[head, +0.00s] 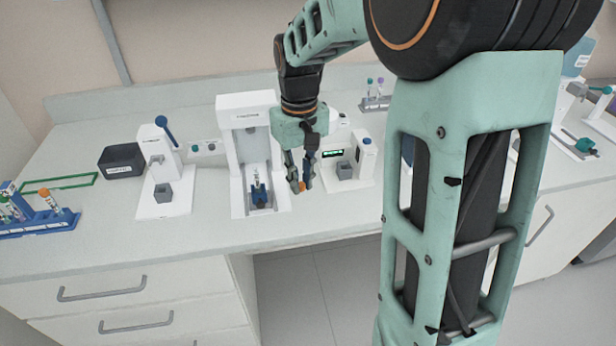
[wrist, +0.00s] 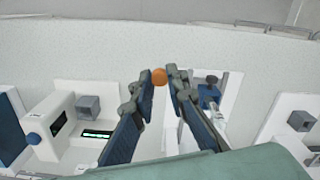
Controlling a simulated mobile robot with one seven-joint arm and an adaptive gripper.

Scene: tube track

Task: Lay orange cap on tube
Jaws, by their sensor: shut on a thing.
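My gripper (head: 298,186) is shut on the small orange cap (wrist: 159,77), which sits between the fingertips in the wrist view. In the head view my gripper hangs just right of a tall white device (head: 245,135), above the bench. A blue holder (head: 259,192) stands in the base of that device; in the wrist view it (wrist: 210,95) is just right of the right finger. The holder appears to hold an upright tube, but its top is too small to make out. The cap is apart from the holder.
A white device with a green display (head: 345,168) stands right of my gripper. A white device with a blue knob (head: 160,165) and a black box (head: 121,160) stand to the left. A blue rack (head: 45,222) with several tubes is at the far left. The bench front is clear.

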